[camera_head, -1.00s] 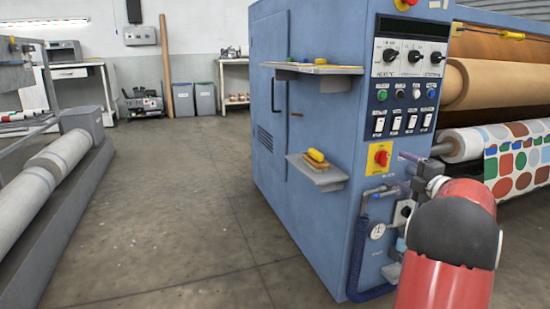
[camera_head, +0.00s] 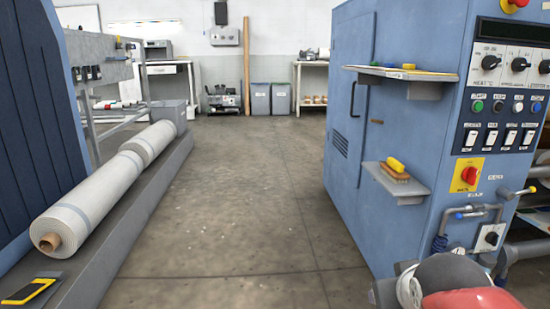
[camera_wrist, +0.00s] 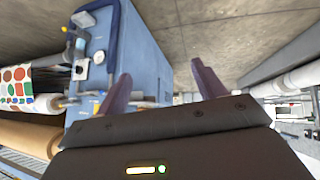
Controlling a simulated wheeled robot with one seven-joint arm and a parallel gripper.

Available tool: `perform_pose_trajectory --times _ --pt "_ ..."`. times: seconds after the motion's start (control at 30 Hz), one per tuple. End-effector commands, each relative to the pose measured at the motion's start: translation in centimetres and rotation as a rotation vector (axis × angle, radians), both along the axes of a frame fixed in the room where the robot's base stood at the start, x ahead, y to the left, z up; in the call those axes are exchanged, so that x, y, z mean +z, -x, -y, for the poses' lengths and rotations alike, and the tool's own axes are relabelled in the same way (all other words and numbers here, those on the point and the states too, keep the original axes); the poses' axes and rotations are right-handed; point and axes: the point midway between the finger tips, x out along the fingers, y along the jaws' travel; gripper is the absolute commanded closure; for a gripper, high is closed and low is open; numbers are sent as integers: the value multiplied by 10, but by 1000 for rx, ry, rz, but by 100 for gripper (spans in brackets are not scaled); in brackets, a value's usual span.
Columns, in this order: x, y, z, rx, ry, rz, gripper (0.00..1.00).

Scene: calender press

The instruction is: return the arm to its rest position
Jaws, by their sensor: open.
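My gripper (camera_wrist: 163,85) shows in the wrist view with its two purplish fingers apart and nothing between them. The wrist picture is turned over, with the concrete floor at the top. The blue press cabinet (camera_wrist: 140,50) lies beyond the fingers. In the head view my red and dark arm is low at the bottom right, cut off by the frame edge, in front of the cabinet (camera_head: 345,190). I cannot make out the fingers in that view.
The control panel (camera_head: 505,95) and the red stop button (camera_head: 468,176) are above my arm. Two small shelves (camera_head: 393,181) (camera_head: 405,73) stick out from the cabinet. Rolls (camera_head: 90,205) lie on a low grey bench at left. The floor aisle (camera_head: 240,200) between is clear.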

Motion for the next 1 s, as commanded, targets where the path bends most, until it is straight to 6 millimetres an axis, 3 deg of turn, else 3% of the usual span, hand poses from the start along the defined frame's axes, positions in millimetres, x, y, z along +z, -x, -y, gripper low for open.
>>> perform_pose_trajectory --times 0.1,0.27,0.3,0.7,0.83,1.0 --pt "-24 40 -32 15 -88 -102 31" --pt "-50 91 -65 33 -182 -238 31" --pt "-27 86 -62 27 -179 -231 31" --pt "66 84 -61 25 -175 -228 31" --pt "82 84 -61 26 -174 -228 31" --pt "83 84 -61 26 -174 -227 31"
